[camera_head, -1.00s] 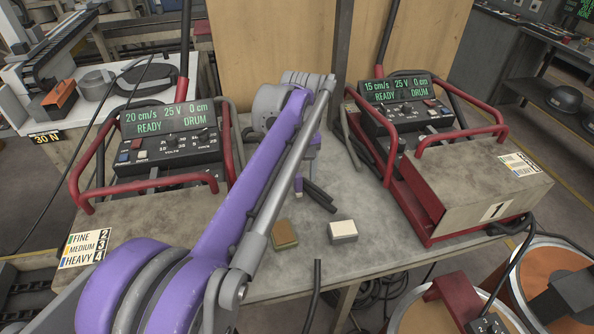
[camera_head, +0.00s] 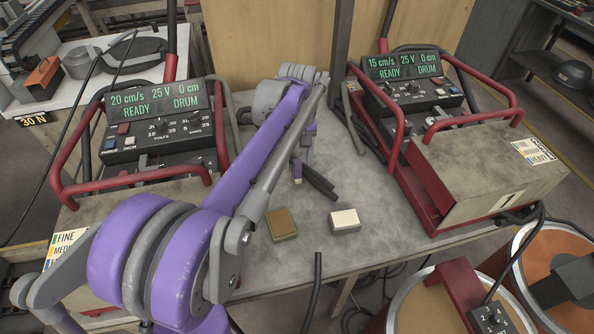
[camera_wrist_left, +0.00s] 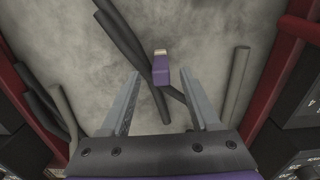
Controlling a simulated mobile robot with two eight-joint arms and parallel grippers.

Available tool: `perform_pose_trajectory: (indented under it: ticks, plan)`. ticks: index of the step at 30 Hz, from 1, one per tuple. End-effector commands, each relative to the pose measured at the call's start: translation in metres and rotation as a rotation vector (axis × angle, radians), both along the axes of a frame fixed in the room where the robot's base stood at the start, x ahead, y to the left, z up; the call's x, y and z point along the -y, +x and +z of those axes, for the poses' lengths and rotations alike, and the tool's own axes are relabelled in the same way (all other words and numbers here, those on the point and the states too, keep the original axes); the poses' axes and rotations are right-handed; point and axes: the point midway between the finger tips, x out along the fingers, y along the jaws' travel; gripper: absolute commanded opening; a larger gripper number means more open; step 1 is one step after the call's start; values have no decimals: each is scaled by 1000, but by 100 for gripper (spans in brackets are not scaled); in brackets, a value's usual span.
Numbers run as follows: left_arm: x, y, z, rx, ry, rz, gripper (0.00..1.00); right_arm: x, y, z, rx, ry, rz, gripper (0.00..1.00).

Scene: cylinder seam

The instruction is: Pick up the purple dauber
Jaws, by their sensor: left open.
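The purple dauber (camera_head: 297,173) has a pale tip and stands over the grey table top, just left of several dark rods. In the left wrist view the dauber (camera_wrist_left: 161,72) shows between the fingertips, with dark rods behind it. My left gripper (camera_wrist_left: 160,76) is open, its two grey fingers one on each side of the dauber. No contact is visible, and I cannot tell the depth between them. In the head view my left forearm hides most of this gripper. My right gripper is in neither view.
A brown-topped block (camera_head: 282,224) and a white-topped block (camera_head: 345,220) lie on the table's (camera_head: 385,245) near part. Red-framed control units stand left (camera_head: 160,135) and right (camera_head: 408,85). Dark rods (camera_head: 318,182) lie close to the dauber.

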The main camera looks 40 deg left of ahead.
Motion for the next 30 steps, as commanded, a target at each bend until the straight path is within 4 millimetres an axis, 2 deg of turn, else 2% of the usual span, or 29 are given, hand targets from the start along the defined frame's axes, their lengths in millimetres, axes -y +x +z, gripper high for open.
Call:
perform_pose_trajectory:
  ticks: [6, 9, 17, 27, 28, 30]
  plan:
    - [0, -2, -33, 0, 0, 0, 62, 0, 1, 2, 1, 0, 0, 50]
    - [0, -2, -42, 0, 0, 0, 62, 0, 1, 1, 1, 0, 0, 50]
    - [0, -2, -45, 0, 0, 0, 62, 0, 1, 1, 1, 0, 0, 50]
    - [0, -2, -44, 0, 0, 0, 3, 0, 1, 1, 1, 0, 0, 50]
    - [0, -2, -44, 0, 0, 0, 0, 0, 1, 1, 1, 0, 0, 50]
    - [0, -2, -44, 0, 0, 0, 0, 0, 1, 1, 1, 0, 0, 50]
